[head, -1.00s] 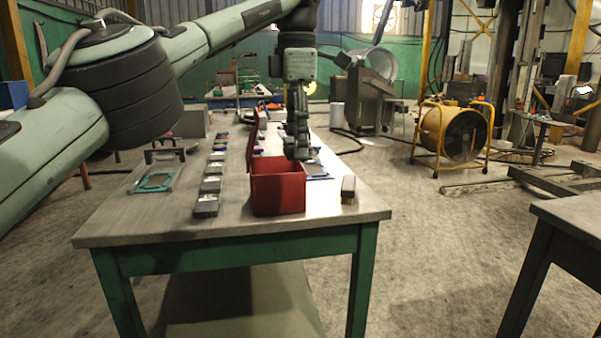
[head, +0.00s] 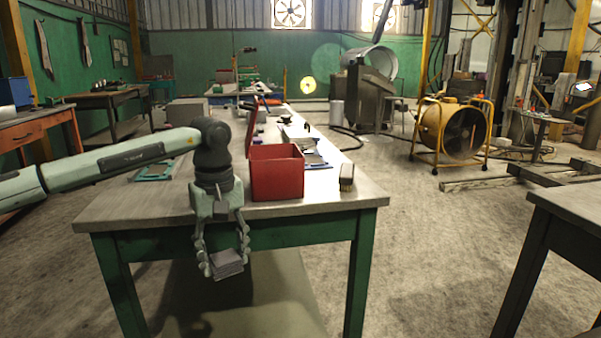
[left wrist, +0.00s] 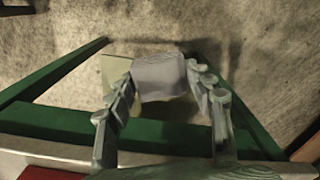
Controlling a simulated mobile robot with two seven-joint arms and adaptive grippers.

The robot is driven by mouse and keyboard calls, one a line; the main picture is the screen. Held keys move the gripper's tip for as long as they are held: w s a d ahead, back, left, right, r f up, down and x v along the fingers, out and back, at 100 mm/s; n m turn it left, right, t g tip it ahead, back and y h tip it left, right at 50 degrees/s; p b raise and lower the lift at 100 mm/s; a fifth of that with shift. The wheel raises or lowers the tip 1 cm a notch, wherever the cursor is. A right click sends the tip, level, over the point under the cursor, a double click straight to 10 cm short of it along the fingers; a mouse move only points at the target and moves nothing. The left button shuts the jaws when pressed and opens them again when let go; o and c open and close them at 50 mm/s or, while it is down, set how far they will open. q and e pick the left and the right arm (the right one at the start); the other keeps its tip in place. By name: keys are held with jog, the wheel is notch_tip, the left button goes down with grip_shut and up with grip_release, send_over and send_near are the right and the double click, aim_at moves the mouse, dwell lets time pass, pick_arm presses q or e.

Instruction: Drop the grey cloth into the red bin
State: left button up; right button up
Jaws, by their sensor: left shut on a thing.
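The grey cloth (head: 228,264) looks like a small folded stack. My left gripper (head: 225,258) is shut on it, pointing down in front of the table's front edge, with the cloth below tabletop height. In the left wrist view the cloth (left wrist: 160,76) sits between the two fingers (left wrist: 159,84), with the floor beneath. The red bin (head: 277,174) stands open-topped near the front of the table, to the right of my left wrist. A red strip of it shows in the left wrist view (left wrist: 50,173). The bin's inside is mostly hidden. My right gripper is out of view.
The grey-topped table (head: 325,205) has green legs. Another table (head: 575,215) is at the right. The floor between the tables is clear.

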pick_arm(q)
jog(key=s+a+f+m, duration=0.4)
jog(key=s+f+m, duration=0.2)
jog(key=s, duration=0.6)
notch_tip(320, 180, down, 2)
jog(key=shift+s+f+m+b, duration=0.2)
jog(key=shift+m+b, duration=0.1)
jog(key=shift+b, duration=0.15)
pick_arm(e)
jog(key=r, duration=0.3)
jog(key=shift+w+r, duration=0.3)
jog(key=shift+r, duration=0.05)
pick_arm(q)
jog(key=shift+d, duration=0.1)
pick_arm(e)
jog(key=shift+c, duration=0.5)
